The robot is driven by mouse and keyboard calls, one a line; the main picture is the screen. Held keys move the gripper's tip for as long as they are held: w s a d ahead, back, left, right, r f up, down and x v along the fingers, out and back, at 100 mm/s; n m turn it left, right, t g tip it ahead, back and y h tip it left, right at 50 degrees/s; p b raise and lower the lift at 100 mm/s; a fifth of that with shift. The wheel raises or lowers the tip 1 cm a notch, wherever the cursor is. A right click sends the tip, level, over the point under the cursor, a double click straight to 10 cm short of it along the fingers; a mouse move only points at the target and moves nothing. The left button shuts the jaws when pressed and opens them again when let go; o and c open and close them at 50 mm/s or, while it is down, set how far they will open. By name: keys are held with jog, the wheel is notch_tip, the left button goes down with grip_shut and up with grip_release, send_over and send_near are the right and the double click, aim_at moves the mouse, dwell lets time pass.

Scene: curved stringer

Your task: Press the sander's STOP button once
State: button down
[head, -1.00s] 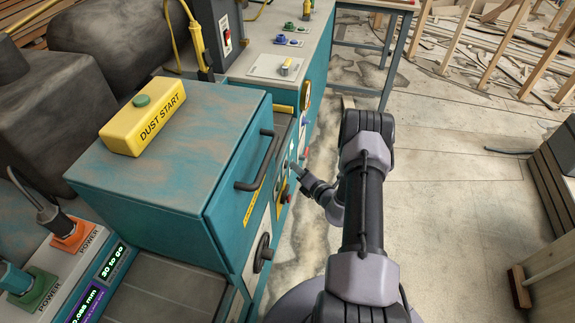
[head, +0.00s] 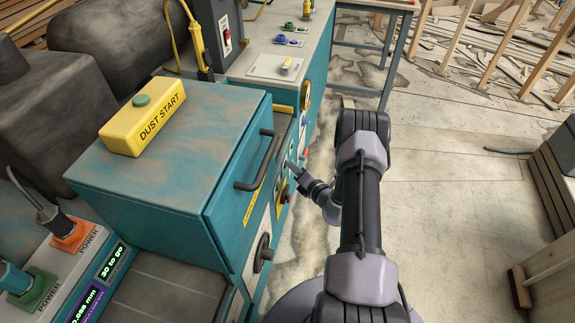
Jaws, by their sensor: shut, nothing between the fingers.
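The sander (head: 170,175) is the teal machine at the left of the head view, with a dark handle on its side. A small red button (head: 286,194) shows on its right side face, seen at a steep angle; its label is not readable. My gripper (head: 292,168) is shut and empty beside that face, close to the panel and above the red button in the picture. I cannot tell whether the fingertips touch the panel. My own arm hides part of the floor to the right.
A yellow DUST START box (head: 142,118) with a green button sits on top. A dark hand wheel (head: 263,253) and the handle (head: 257,165) stick out from the side. A bench with switches (head: 287,42) stands behind. The floor (head: 450,190) to the right is mostly clear.

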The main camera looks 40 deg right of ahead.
jog(key=shift+s+d, duration=0.5)
jog(key=shift+s, duration=0.1)
jog(key=shift+s+d, duration=1.65)
jog(key=shift+s, duration=0.3)
